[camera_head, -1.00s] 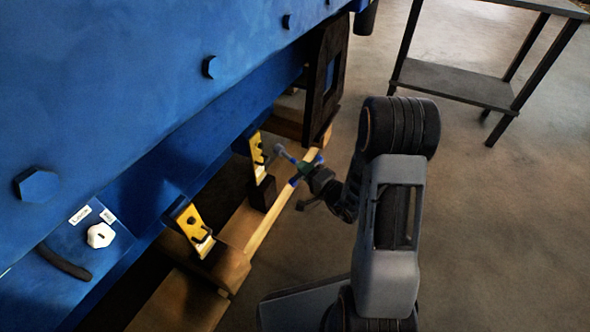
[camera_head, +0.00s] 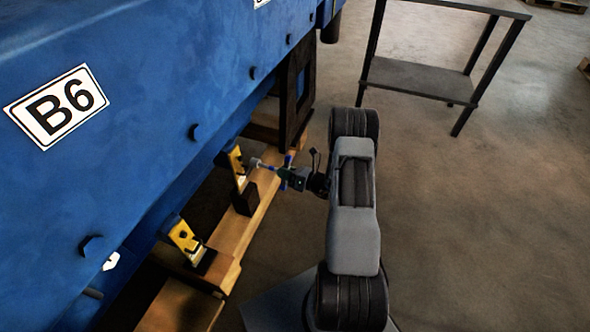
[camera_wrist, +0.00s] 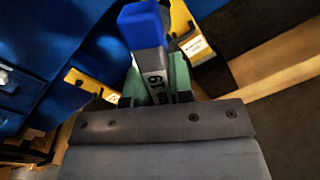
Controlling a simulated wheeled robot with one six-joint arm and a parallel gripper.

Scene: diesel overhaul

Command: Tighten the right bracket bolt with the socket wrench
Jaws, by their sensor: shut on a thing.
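My gripper (camera_head: 287,177) is shut on the socket wrench (camera_head: 256,163), with its grey socket end pointing left at the farther yellow bracket (camera_head: 237,167). This is the right-hand bracket of the two in the head view. The socket looks close to this bracket, but contact or seating on a bolt cannot be told. The nearer yellow bracket (camera_head: 183,236) stands lower left. The right bracket's bolt is not clearly visible.
The blue engine side (camera_head: 200,70) with a B6 label rises along the left. A wooden beam (camera_head: 228,240) with dark blocks runs below the brackets. A dark upright frame (camera_head: 298,90) stands beyond the gripper. A metal table (camera_head: 420,78) is at the back right. Floor to the right is clear.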

